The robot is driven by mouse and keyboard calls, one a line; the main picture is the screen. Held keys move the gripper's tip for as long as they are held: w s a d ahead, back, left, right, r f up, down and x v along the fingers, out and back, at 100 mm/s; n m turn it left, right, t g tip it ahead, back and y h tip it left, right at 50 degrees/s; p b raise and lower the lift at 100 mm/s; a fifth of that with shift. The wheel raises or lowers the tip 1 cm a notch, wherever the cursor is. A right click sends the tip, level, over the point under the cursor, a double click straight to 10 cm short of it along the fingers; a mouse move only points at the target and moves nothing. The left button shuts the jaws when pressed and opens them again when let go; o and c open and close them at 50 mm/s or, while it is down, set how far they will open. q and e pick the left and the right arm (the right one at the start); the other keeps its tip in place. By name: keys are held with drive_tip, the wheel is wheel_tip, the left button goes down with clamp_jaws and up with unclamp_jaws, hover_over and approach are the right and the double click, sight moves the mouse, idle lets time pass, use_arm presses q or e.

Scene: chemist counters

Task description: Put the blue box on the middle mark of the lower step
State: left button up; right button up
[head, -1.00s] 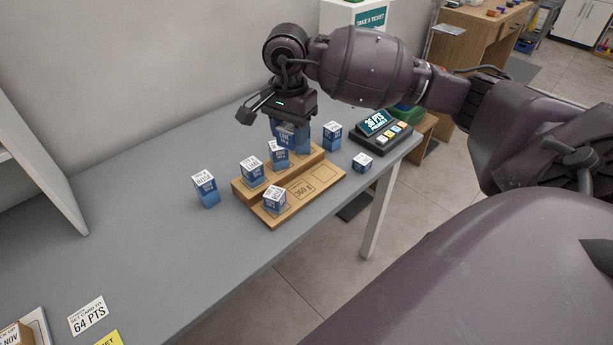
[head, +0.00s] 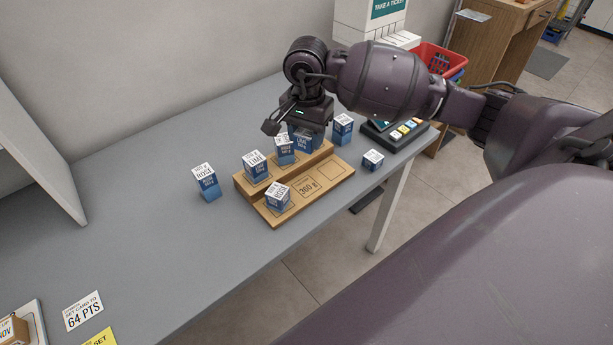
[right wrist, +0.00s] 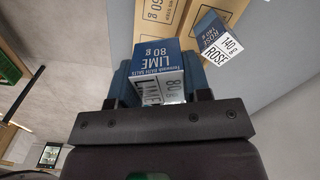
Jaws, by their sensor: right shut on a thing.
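My right gripper (head: 303,125) is shut on a blue box (head: 303,142) with a white top, over the right end of the wooden stand's upper step. In the right wrist view this box (right wrist: 156,68) reads LIME 80 g and sits between the fingers. Whether it touches the step is hidden. The lower step (head: 262,213) carries a ROSE box (head: 278,198) on its left mark. Its middle mark (head: 307,187), lettered 360 g, and its right mark (head: 331,171) are bare. My left gripper is out of view.
Two blue-and-white boxes, a LIME one (head: 256,168) and another (head: 285,152), stand on the upper step. Other boxes stand left (head: 207,183), behind right (head: 342,129) and right (head: 373,160) of the stand. A keypad device (head: 390,136) is beyond.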

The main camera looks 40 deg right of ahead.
sight(307, 186)
wheel_tip(307, 186, down, 13)
drive_tip(key=shift+f+b, duration=0.1)
drive_tip(key=shift+b, duration=0.35)
drive_tip(key=shift+f, duration=0.15)
drive_tip(key=o, duration=0.8)
drive_tip(key=shift+c, duration=0.2)
wheel_tip(307, 186, up, 12)
drive_tip(key=shift+r+p, duration=0.15)
drive_tip(key=shift+p, duration=0.2)
